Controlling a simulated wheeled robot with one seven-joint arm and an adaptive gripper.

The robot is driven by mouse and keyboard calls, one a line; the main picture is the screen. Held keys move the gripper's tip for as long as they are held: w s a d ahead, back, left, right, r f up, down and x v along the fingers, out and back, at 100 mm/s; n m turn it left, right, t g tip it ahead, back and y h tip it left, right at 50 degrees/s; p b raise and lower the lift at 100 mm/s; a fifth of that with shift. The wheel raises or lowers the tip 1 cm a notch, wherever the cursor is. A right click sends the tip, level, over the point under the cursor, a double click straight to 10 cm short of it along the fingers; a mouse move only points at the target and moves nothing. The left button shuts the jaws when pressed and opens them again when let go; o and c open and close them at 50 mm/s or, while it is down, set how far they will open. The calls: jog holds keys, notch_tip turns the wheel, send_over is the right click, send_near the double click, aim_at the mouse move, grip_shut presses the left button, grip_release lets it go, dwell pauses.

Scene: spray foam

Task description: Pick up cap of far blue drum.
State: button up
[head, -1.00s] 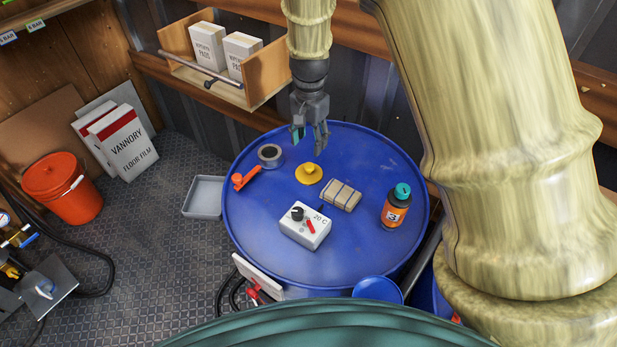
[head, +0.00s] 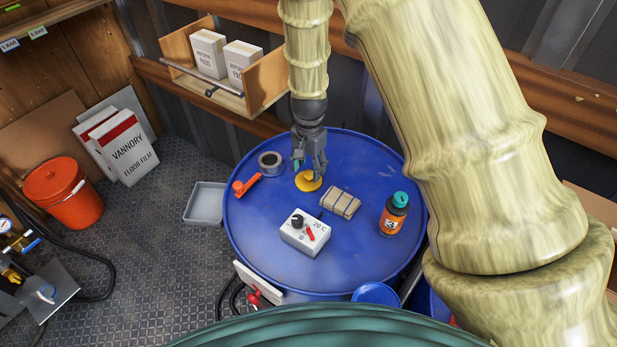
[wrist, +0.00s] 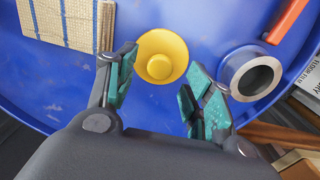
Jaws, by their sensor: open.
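The yellow cap (head: 308,181), a round disc with a raised knob, sits on the top of the blue drum (head: 262,225). It also shows in the wrist view (wrist: 161,56), just beyond the fingertips and nearer the left finger. My gripper (head: 309,167) is above the drum top, over the far side of the cap and partly covering it in the head view. In the wrist view its teal-padded fingers (wrist: 161,85) are apart with nothing between them.
Around the cap lie a grey tape roll (head: 270,160), an orange-red handled tool (head: 245,186), a strapped tan bundle (head: 341,202), a dark bottle with orange label (head: 393,215) and a grey dial box (head: 304,235).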

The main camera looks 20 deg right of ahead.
aim_at(309, 173)
jog(key=shift+f+p, duration=0.75)
jog(key=shift+f, duration=1.15)
jog(key=c, duration=1)
